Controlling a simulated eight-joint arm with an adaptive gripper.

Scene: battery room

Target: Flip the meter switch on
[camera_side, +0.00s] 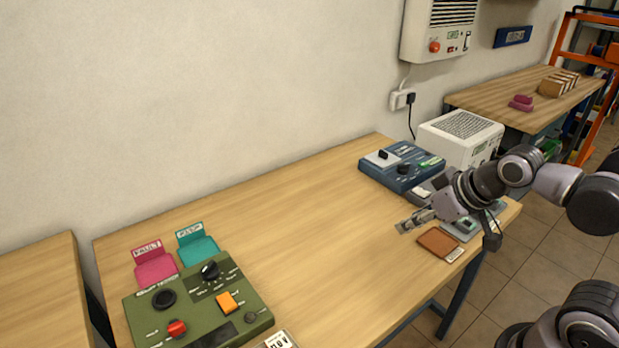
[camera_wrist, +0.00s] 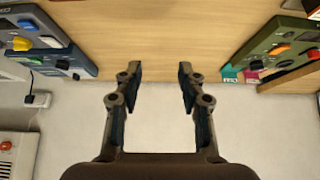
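My gripper (camera_side: 414,220) is open and empty above the right part of the wooden table. In the wrist view, my gripper (camera_wrist: 158,76) has its two fingers wide apart, with only table and wall between them. A blue panel box (camera_side: 401,166) with a black switch, a black knob and a green patch stands near the back right of the table. It also shows at the upper left of the wrist view (camera_wrist: 62,52). A green panel box (camera_side: 198,306) with a black knob, an orange rocker and a red button stands at the front left. I cannot tell which box is the meter.
A pink holder (camera_side: 156,270) and a teal holder (camera_side: 198,251) stand behind the green box. A brown pad (camera_side: 439,242) lies near my gripper. A white vented box (camera_side: 461,137) stands behind the blue box. The table's middle is clear.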

